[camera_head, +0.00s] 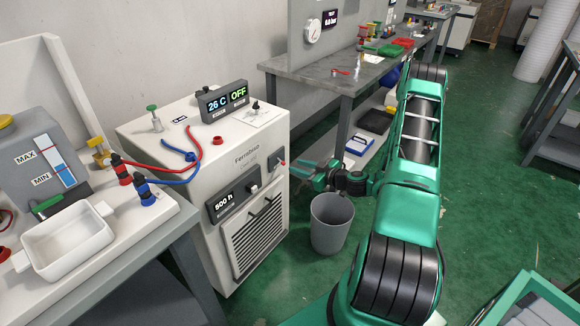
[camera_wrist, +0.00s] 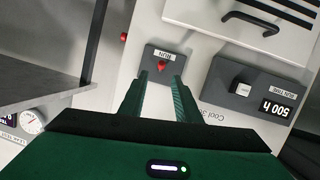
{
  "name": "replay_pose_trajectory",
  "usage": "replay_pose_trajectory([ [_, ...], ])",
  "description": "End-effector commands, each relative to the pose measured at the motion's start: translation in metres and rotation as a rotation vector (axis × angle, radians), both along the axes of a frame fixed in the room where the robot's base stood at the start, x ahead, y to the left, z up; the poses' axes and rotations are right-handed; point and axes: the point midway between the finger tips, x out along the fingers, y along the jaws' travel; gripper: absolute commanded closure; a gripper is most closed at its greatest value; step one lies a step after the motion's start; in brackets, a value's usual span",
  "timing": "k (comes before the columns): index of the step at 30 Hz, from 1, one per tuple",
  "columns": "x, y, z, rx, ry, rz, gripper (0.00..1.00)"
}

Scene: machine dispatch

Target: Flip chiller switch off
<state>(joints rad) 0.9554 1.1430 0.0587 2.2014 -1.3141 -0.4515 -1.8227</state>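A red tip in the head view (camera_head: 283,162) appears to be this switch. My gripper (camera_wrist: 160,80) is open and empty, its fingertips on either side of and just short of the switch. I cannot tell whether they touch it. My gripper also shows in the head view (camera_head: 298,170).
An hour panel (camera_head: 235,194) reading 500 h and a black handle (camera_wrist: 250,20) are on the same face. A grey bin (camera_head: 331,225) stands on the floor below my gripper. A metal workbench (camera_head: 335,75) is behind. A side table with a white tray (camera_head: 66,240) is left.

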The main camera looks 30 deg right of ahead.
Motion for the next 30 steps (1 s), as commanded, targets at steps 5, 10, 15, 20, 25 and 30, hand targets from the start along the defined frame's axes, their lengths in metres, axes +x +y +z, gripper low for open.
replay_pose_trajectory([
  [5,-0.022,-0.006,0.005,-0.001,0.001,-0.002,0.70],
  [10,-0.029,-0.008,0.008,-0.001,0.001,-0.001,0.70],
  [15,-0.029,-0.008,0.008,-0.001,0.001,0.000,0.70],
  [20,-0.029,-0.007,0.008,-0.001,0.001,0.000,0.70],
  [25,-0.029,-0.007,0.008,-0.001,0.001,0.000,0.70],
  [30,-0.028,0.002,0.015,-0.003,0.017,0.036,0.70],
])
